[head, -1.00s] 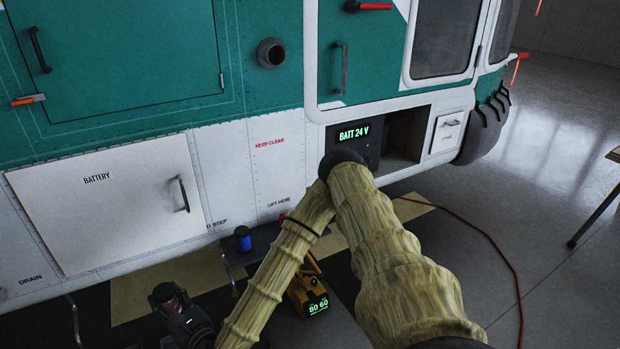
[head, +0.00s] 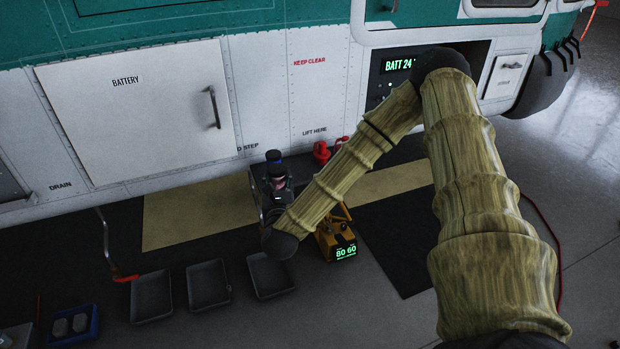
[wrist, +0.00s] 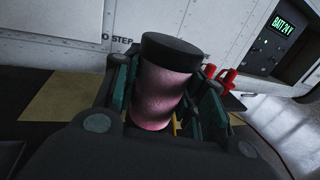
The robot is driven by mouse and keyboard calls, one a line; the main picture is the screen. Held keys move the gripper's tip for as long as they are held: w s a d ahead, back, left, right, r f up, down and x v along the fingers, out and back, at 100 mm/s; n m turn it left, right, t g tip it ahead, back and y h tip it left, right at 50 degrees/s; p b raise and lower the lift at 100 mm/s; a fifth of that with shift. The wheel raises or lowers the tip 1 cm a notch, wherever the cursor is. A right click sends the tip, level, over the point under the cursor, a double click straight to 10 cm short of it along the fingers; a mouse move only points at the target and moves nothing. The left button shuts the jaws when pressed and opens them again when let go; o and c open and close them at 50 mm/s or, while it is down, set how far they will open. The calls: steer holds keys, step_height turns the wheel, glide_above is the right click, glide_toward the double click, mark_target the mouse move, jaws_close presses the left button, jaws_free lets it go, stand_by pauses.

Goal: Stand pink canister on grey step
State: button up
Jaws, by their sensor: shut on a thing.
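The pink canister (wrist: 163,95), with its black lid, is upright to slightly tilted between my gripper's fingers in the wrist view. My gripper (head: 279,186) is shut on it. In the head view only a little of the pink canister (head: 281,182) shows. The grey step (head: 257,184) is below the helicopter side, partly hidden by my gripper and arm. My gripper is over or in front of the step; I cannot tell whether the canister touches it.
Red objects (head: 322,152) and a yellow unit reading 80 60 (head: 337,240) are right of the step. Several dark trays (head: 208,284) and a blue tray (head: 75,326) lie on the floor in front. The white helicopter side rises close behind the step.

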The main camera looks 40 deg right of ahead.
steer(key=d+m+g+h+b, duration=0.2)
steer(key=d+h+b, duration=0.1)
steer(key=d, duration=0.3)
steer(key=p, duration=0.3)
glide_above(302, 167)
steer(key=shift+a+f, duration=0.1)
steer(key=shift+f, duration=2.5)
steer(key=shift+f, duration=0.2)
steer(key=o, duration=0.8)
steer(key=shift+r, duration=0.1)
